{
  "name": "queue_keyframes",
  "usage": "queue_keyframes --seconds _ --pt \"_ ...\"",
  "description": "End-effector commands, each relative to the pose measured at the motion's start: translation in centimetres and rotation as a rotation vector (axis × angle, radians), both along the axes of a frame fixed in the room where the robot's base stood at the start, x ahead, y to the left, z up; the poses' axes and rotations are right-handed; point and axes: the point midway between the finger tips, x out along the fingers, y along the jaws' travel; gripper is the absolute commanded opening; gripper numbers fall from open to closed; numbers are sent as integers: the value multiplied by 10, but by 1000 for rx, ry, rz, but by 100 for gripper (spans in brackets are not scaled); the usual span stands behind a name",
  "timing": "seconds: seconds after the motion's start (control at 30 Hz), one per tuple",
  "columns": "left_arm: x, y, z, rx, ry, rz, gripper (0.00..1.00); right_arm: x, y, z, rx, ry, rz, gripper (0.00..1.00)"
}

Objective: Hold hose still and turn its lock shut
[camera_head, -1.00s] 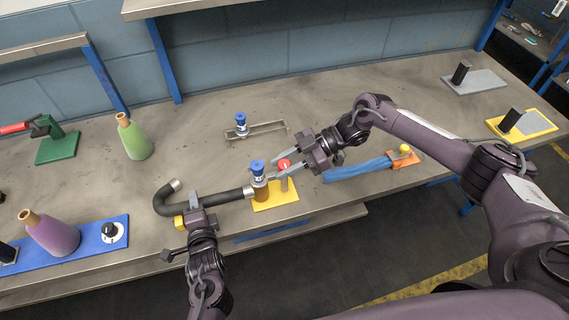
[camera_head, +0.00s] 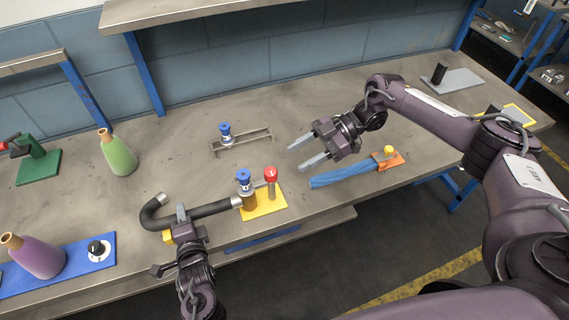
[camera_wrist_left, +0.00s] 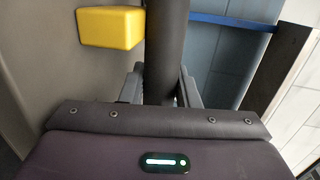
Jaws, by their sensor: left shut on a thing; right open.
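The black hose (camera_head: 209,210) lies curved near the table's front edge, its right end against a fitting on a yellow plate (camera_head: 264,205). My left gripper (camera_head: 182,219) is shut around the hose, left of the plate; the hose also shows between its fingers in the left wrist view (camera_wrist_left: 165,60). The plate carries a post with a blue knob (camera_head: 244,181) and a post with a red ball (camera_head: 270,174). I cannot tell which part is the lock. My right gripper (camera_head: 302,154) is open and empty, above the table, behind and right of the red ball.
A blue-topped fitting on a metal bracket (camera_head: 240,139) stands behind. A yellow block (camera_wrist_left: 110,27) is beside the hose.

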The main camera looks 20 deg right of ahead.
Motion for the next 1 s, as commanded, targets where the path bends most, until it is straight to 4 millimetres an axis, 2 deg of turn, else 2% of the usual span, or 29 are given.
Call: queue_keyframes --seconds 0.1,0.2,0.6,0.63,0.8,1.0 --pt "0 0 0 1 0 -1 5 1 -15 6 -3 0 0 52" --pt "0 0 0 1 0 -1 5 1 -21 9 -1 1 1 52" --pt "0 0 0 1 0 -1 5 0 -23 9 -1 0 1 52" --pt "0 0 0 1 0 -1 31 0 -23 9 -1 0 1 52" --pt "0 0 0 1 0 -1 53 0 -23 9 -1 0 1 52" --pt "0 0 0 1 0 0 54 0 -23 9 -1 0 1 52"
